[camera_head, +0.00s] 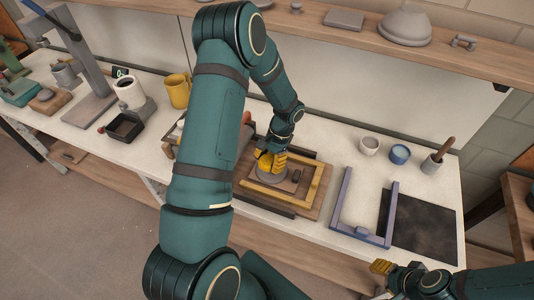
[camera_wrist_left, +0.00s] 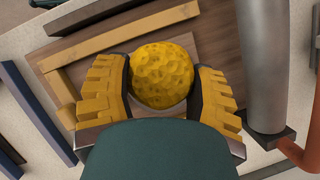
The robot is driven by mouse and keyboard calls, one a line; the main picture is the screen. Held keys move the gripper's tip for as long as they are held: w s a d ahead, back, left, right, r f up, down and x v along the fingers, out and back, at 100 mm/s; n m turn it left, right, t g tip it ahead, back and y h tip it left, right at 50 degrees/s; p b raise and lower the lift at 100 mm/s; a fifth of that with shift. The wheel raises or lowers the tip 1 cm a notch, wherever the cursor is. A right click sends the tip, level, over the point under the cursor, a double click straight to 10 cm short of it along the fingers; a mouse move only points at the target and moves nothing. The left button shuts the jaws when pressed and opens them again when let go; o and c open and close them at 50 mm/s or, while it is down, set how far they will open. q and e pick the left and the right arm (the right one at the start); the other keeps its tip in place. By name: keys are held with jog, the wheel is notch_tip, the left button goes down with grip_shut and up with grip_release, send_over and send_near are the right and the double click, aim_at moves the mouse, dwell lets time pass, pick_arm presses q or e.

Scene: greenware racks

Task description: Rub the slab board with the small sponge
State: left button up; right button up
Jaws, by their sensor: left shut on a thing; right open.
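The small sponge (camera_wrist_left: 162,75) is yellow, round and pitted, and sits between both fingers of my left gripper (camera_wrist_left: 158,92) in the left wrist view. In the head view my left gripper (camera_head: 271,160) points down over the brown slab board (camera_head: 314,207), and its fingers mostly hide the sponge. The board also shows in the left wrist view (camera_wrist_left: 120,52), behind the sponge. Whether the sponge touches it, I cannot tell. A yellowish wooden frame (camera_head: 313,187) and a grey round piece (camera_head: 268,174) lie on the board. My right gripper (camera_head: 383,268) is open at the table's front edge.
A lilac U-shaped frame (camera_head: 338,212) and a dark slab (camera_head: 432,225) lie to the right. Small cups (camera_head: 399,154) and a pot with a wooden handle (camera_head: 434,161) stand behind. A yellow mug (camera_head: 178,90) stands left. A shelf (camera_head: 340,38) runs above the back.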

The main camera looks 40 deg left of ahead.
pick_arm(q)
jog(key=shift+w+r, duration=0.1)
jog(key=shift+r, duration=1.05)
